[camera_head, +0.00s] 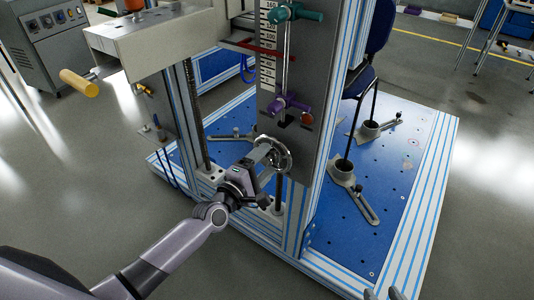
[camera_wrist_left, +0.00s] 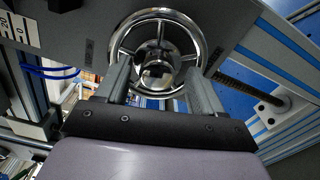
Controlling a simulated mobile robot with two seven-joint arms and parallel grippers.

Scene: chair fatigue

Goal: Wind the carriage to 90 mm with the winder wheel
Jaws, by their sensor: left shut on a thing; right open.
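The chrome winder wheel (camera_head: 287,155) is on the lower front of the grey upright panel (camera_head: 313,85). In the left wrist view the wheel (camera_wrist_left: 200,43) shows its spokes and hub. My left gripper (camera_head: 262,160) is shut at the wheel, its two fingers on either side of the hub part in the left wrist view (camera_wrist_left: 157,75). A numbered scale (camera_head: 267,70) runs up the panel, with a red bar (camera_head: 250,47) crossing beside it; the exact reading is too small to tell. A beige carriage-like box (camera_head: 150,37) is at the upper left. My right gripper (camera_head: 384,294) barely shows at the bottom edge, open.
A purple clamp (camera_head: 290,104) and a teal clamp (camera_head: 295,13) sit on the panel above the wheel. A blue base plate (camera_head: 385,185) carries chair legs in grey clamps (camera_head: 352,190). The floor in front is clear.

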